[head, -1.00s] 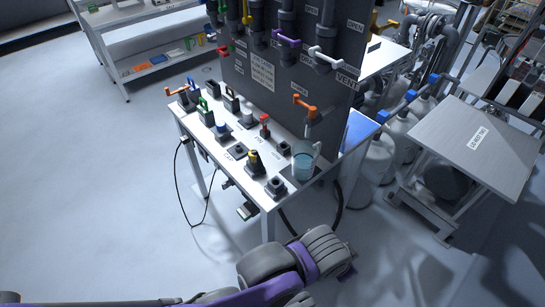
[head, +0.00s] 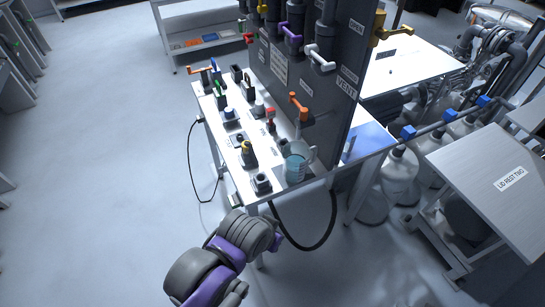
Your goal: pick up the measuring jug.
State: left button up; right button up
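The measuring jug (head: 296,168) is a clear vessel with pale blue liquid in it. It stands upright at the near right corner of the white table (head: 277,187), below the orange lever tap of the dark panel. Nothing of mine touches it. One of my arms, grey and purple, shows at the bottom middle, in front of and below the table and apart from the jug. I cannot make out gripper fingers on it. No other arm shows in the head view.
The dark upright panel (head: 345,110) with coloured levers stands right behind the jug. A black square fitting (head: 261,183) sits close to its left, among several other fittings. A dark hose (head: 318,247) loops below the table. The floor at left is clear.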

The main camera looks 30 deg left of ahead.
aim_at(295, 154)
jog(key=i+l+u, duration=0.15)
jog(key=u, duration=0.2)
jog(key=i+l+u, duration=0.15)
jog(key=l+u, duration=0.2)
jog(key=i+l+u, duration=0.1)
jog(key=l+u, duration=0.25)
jog(key=i+l+u, duration=0.15)
jog(key=l, duration=0.2)
jog(key=l+u, duration=0.2)
jog(key=l, duration=0.2)
